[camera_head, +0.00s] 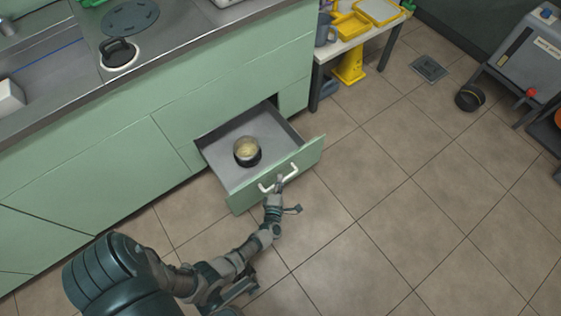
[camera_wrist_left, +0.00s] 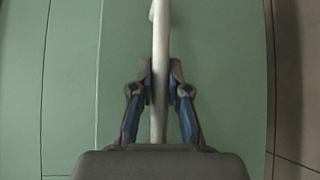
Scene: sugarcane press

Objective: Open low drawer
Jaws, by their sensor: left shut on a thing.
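The low drawer (camera_head: 232,147) stands pulled out from the green cabinet, with its green front panel (camera_head: 300,165) facing the floor side. A pot (camera_head: 247,151) with something pale in it sits inside the grey drawer. A white bar handle (camera_head: 266,187) is on the panel. My left gripper (camera_head: 279,183) is at the handle. In the left wrist view its two fingers (camera_wrist_left: 159,88) are closed around the white handle (camera_wrist_left: 159,50), with the green panel (camera_wrist_left: 215,50) behind. My right gripper does not show in either view.
The metal counter (camera_head: 75,70) runs above the cabinet, with a black-handled lid (camera_head: 119,54) on it. A small table (camera_head: 362,40) with yellow items stands to the right. A round black object (camera_head: 469,97) lies on the floor at far right. The tiled floor before the drawer is otherwise open.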

